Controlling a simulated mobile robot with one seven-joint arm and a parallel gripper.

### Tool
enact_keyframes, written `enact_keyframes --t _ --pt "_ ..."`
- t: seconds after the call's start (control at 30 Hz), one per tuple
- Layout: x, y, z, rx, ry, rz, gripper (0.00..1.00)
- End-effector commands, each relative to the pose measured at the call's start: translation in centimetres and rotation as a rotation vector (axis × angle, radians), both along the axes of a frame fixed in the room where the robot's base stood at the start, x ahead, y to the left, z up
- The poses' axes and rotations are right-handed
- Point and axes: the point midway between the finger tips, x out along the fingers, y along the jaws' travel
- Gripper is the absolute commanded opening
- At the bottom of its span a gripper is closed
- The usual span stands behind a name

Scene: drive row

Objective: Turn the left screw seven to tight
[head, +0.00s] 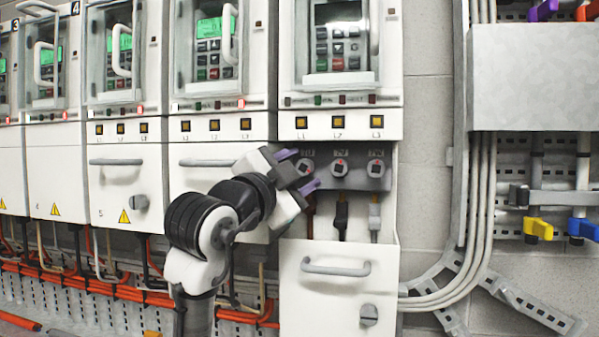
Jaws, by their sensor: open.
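The left screw (306,167) is just right of my gripper. The middle screw (340,168) and right screw (376,168) are in full view. My gripper (298,171) is open and empty, with its two purple-tipped fingers above and below the left screw's height. I cannot tell the depth gap between fingertips and screw. The lower finger covers part of the block's lower left.
The front cover (325,290) with a grey handle hangs below the open compartment. Dark and grey cables (342,215) run down under the screws. Closed drives with handles stand to the left. A grey box (535,78) and conduits are on the right wall.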

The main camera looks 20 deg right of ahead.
Motion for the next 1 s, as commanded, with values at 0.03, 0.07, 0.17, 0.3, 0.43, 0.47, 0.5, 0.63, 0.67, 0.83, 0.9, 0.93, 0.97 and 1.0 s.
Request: enact_keyframes --t 0.03,0.07,0.17,0.3,0.43,0.47,0.5,0.63,0.67,0.83,0.9,0.93,0.97,1.0 --pt "-0.3 0.6 -0.3 -0.001 -0.003 0.002 0.49" --pt "-0.6 1.0 -0.5 -0.001 -0.003 0.002 0.49" --pt "-1.8 2.5 -1.0 -0.002 -0.004 0.004 0.49" --pt "-3.8 5.1 -1.8 0.000 -0.005 0.005 0.49" --pt "-5.6 7.2 -2.4 -0.001 -0.005 0.003 0.49" --pt "-5.9 7.7 -2.5 -0.001 -0.005 0.003 0.49" --pt "-6.3 8.2 -2.7 -0.001 -0.003 0.004 0.49" --pt "-7.3 9.5 -2.9 -0.001 -0.003 0.001 0.49" --pt "-7.5 9.7 -3.0 -0.001 -0.003 0.001 0.49" --pt "-7.9 10.2 -3.1 0.001 -0.001 0.000 0.49" --pt "-7.9 10.2 -3.1 0.000 -0.001 -0.001 0.49" --pt "-7.9 10.2 -3.1 0.000 -0.001 -0.001 0.49" --pt "-7.9 10.2 -3.0 0.000 -0.001 -0.001 0.49" --pt "-7.9 10.2 -3.0 0.000 -0.001 -0.001 0.49"
